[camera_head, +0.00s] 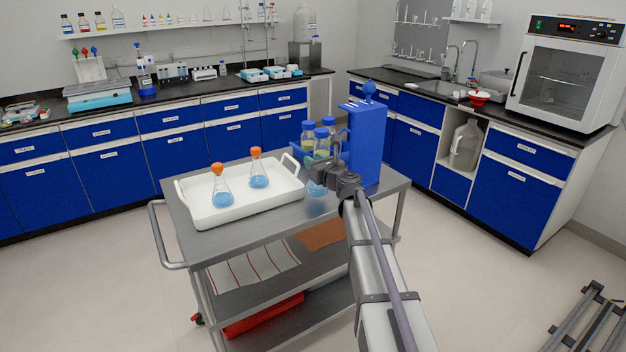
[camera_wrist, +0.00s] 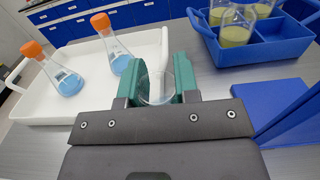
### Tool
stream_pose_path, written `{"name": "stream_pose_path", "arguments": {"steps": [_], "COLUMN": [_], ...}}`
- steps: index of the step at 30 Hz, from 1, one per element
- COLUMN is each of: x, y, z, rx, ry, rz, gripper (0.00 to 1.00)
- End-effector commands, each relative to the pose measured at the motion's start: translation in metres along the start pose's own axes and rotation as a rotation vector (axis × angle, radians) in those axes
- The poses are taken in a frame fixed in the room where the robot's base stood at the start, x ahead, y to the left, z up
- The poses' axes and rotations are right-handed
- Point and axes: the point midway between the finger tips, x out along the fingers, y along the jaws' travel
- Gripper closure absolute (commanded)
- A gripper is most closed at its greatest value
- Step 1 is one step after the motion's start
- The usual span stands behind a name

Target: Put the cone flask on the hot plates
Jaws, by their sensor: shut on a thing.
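My gripper (camera_head: 322,176) is over the metal cart, left of the blue stand. In the wrist view its green fingers (camera_wrist: 159,84) are shut on a clear glass vessel (camera_wrist: 157,92). Its lower part shows bluish in the head view (camera_head: 316,189); its full shape and base contact are hidden. Two cone flasks with orange stoppers and blue liquid, the left flask (camera_head: 223,190) and right flask (camera_head: 258,172), stand upright in the white tray (camera_head: 207,222). Low teal-and-white devices, apparently the hot plates (camera_head: 270,74), sit on the back counter, far from my gripper.
The blue stand (camera_head: 365,148) is close on the right. Behind my gripper, a blue carrier (camera_wrist: 277,56) holds blue-capped bottles (camera_head: 322,142). The cart top (camera_head: 230,240) is bare along its front. Open floor (camera_head: 440,230) separates cart and counters.

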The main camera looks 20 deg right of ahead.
Motion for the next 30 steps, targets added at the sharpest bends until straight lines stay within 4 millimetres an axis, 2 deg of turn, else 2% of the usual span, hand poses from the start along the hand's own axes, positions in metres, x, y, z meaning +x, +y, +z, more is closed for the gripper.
{"name": "stream_pose_path", "arguments": {"steps": [1, 3, 5, 11, 16, 17, 24, 30], "x": [0.0, 0.0, 0.0, 0.0, 0.0, 0.0, 0.0, 0.0], "y": [0.0, 0.0, 0.0, 0.0, 0.0, 0.0, 0.0, 0.0], "z": [-0.015, -0.029, -0.037, -0.032, -0.037, -0.037, -0.035, -0.035], "rx": [0.0, 0.0, 0.0, 0.0, 0.0, 0.0, 0.0, 0.0], "ry": [0.0, 0.0, 0.0, 0.0, 0.0, 0.0, 0.0, 0.0], "rz": [0.0, 0.0, 0.0, 0.0, 0.0, 0.0, 0.0, 0.0], "gripper": [1.0, 1.0, 1.0, 1.0, 1.0, 0.7, 0.47, 0.46]}}
